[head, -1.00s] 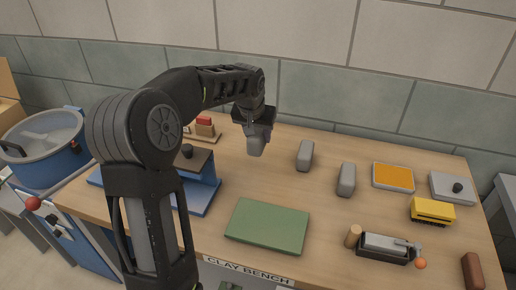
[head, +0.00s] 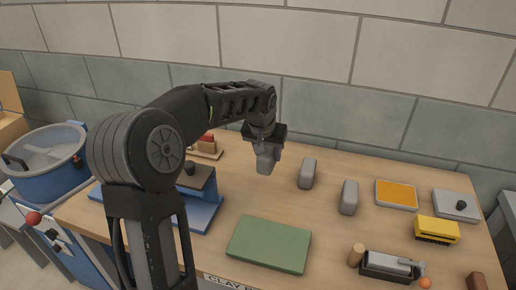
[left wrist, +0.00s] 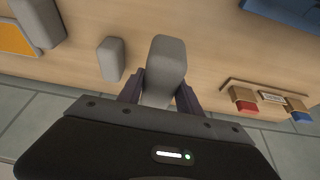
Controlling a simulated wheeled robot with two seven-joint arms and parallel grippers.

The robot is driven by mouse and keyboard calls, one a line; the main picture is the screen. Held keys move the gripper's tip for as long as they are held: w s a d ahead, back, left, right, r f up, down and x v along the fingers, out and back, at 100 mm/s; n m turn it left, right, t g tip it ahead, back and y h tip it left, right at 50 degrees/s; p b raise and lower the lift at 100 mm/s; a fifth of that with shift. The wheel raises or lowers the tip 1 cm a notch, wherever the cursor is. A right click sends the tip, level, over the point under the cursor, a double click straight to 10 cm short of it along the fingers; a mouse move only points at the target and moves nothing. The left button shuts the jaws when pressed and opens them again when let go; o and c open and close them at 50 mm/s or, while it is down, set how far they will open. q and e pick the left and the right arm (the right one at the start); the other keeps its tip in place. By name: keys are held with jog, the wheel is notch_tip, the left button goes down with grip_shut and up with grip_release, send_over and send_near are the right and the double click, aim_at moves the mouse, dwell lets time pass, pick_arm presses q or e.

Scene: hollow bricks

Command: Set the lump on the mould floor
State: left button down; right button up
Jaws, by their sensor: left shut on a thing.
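My left gripper (head: 264,140) is shut on a grey, block-like lump (head: 267,159) near the back of the bench. The left wrist view shows the lump (left wrist: 165,62) between the two dark fingers (left wrist: 160,88), sticking out past them. It appears to be held above the bench, clear of other things. Two similar grey lumps stand to its right, a nearer one (head: 307,173) and a farther one (head: 349,197). A dark open-topped box (head: 390,268) with a grey piece in it lies at the front right; I cannot tell whether it is the mould. My right gripper is not in view.
A green mat (head: 269,244) lies at the front middle. A blue stand (head: 200,212) is left of it, partly behind my arm. An orange-topped tray (head: 396,194), a grey tray with a knob (head: 456,205) and a yellow block (head: 436,231) stand right. Bare wood lies around the lumps.

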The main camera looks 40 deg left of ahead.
pick_arm(q)
jog(key=s+d+f+m, duration=0.1)
jog(key=s+d, duration=0.1)
jog(key=d, duration=0.8)
jog(key=s+d+f+m+h, duration=0.1)
jog(key=s+d+m, duration=0.1)
jog(key=d, duration=0.8)
jog(key=shift+d+f, duration=0.3)
jog(key=shift+d, duration=0.1)
jog(key=shift+d, duration=0.1)
